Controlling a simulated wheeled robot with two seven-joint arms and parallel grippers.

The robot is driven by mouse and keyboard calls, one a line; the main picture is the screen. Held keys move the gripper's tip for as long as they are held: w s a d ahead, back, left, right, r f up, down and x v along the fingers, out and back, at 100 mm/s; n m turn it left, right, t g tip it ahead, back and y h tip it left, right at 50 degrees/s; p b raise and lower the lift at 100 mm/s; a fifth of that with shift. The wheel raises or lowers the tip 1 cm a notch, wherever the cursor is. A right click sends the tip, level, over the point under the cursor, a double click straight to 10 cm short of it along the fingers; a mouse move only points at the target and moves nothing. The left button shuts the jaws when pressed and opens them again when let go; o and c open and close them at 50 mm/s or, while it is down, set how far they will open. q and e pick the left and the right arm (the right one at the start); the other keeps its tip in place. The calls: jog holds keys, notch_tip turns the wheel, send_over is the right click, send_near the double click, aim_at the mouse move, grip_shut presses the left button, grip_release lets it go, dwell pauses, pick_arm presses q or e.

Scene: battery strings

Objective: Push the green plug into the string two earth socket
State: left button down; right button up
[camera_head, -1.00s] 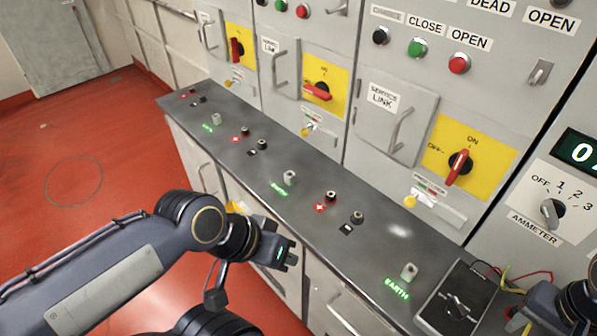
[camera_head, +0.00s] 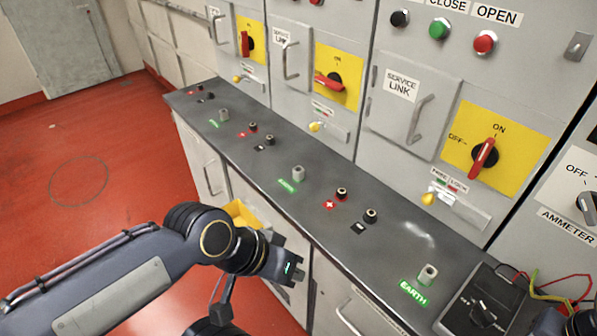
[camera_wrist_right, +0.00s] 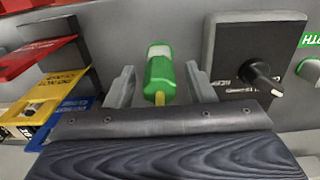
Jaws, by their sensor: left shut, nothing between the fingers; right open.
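The green plug (camera_wrist_right: 158,75) has a white band and a yellow lead, and shows in the right wrist view. In the head view, earth sockets with green labels stand on the bench: a near one (camera_head: 428,273), a middle one (camera_head: 298,173) and a far one (camera_head: 223,115). No string numbers are readable. My left gripper (camera_head: 290,270) is shut and empty, in front of the bench edge.
A black meter box (camera_head: 482,302) with wires sits at the bench's near end, also beside the plug in the wrist view (camera_wrist_right: 255,55). Red, yellow and blue signs (camera_wrist_right: 45,90) lie at left. Cabinets with handles and switches (camera_head: 485,157) back the bench (camera_head: 330,225).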

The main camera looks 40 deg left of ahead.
grip_shut()
jog(key=shift+r, duration=0.1)
jog(key=shift+r+p, duration=2.1)
jog(key=shift+r, duration=0.35)
jog(key=shift+r+p, duration=2)
jog(key=shift+r, duration=0.45)
